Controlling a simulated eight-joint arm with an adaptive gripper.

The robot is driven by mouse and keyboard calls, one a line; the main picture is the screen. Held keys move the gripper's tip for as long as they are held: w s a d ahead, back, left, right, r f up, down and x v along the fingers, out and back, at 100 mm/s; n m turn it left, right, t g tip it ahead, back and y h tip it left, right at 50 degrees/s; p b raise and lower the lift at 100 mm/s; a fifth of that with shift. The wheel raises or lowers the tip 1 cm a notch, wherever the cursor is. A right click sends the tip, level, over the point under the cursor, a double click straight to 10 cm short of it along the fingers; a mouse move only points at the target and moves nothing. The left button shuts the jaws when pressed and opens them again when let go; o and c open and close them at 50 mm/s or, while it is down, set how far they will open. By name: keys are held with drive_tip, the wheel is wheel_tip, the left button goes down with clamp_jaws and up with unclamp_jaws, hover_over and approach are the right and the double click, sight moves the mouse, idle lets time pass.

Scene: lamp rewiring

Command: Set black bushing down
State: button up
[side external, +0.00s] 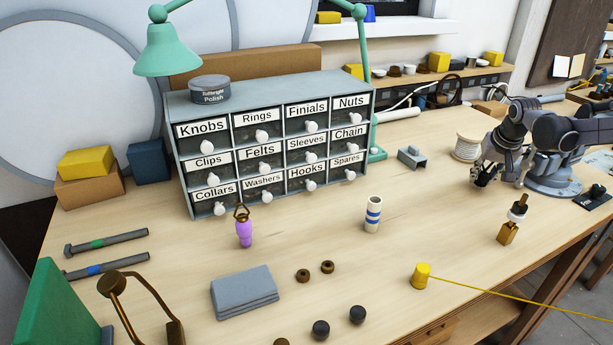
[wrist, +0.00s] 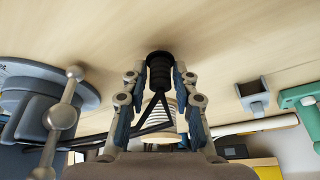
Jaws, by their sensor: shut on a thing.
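In the side view my gripper (side external: 482,178) is low over the right part of the wooden table (side external: 420,215), in front of the white spool (side external: 467,146). There the bushing is too dark and small to tell apart from the fingers. I cannot tell whether it touches the table.
A yellow spool (side external: 421,276) trails a cord rightward.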

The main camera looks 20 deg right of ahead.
drive_tip(key=shift+f, duration=0.15)
drive_tip(key=o, duration=0.9)
drive_tip(key=shift+o, duration=0.2)
drive_tip(key=v, duration=1.2)
drive_tip(key=s+a+f+n+t+y, duration=0.1)
drive_tip(key=s+a+f+n, duration=0.1)
drive_tip(key=s+a, duration=0.2)
drive_tip(key=s+a+f+n+t+y, duration=0.1)
drive_tip(key=s+a+f+n, duration=0.2)
drive_tip(key=a, duration=0.6)
drive_tip(key=s+a+f+n+t, duration=0.1)
drive_tip(key=s+a+f+n, duration=0.1)
drive_tip(key=s+a, duration=0.5)
drive_tip(key=shift+f+n+y, duration=0.25)
drive_tip(key=shift+n+y, duration=0.05)
drive_tip(key=shift+y, duration=0.1)
